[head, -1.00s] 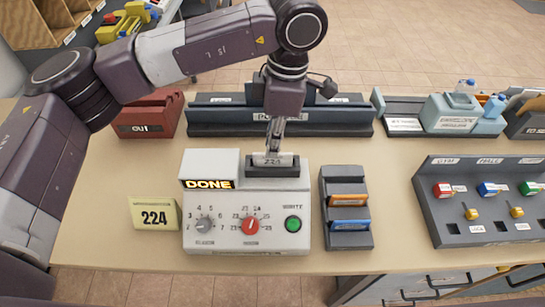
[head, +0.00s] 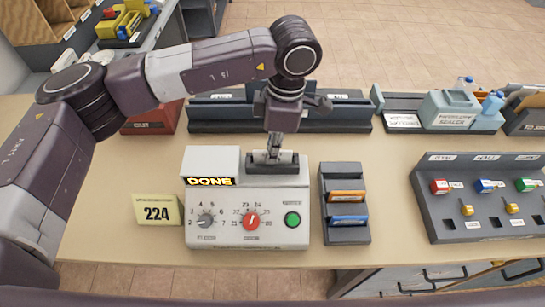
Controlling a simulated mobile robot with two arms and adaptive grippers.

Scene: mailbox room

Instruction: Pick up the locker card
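A grey-white card machine (head: 248,205) stands on the table, with a lit "DONE" display, two dials and a green button. A dark slot block (head: 290,167) sits on top at its back right. The locker card (head: 262,158) shows only as a small pale strip at this block, mostly hidden by my gripper. My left gripper (head: 274,155) points down with its fingertips at the slot, at the card. Its fingers look close together, but I cannot tell whether they are closed on the card. My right gripper is not in view.
A yellow "224" sign (head: 157,211) stands left of the machine. A dark holder (head: 345,232) with orange and blue cards stands right of it. A grey key panel (head: 480,220) is further right. A dark rack (head: 340,115) and red box (head: 150,122) stand behind.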

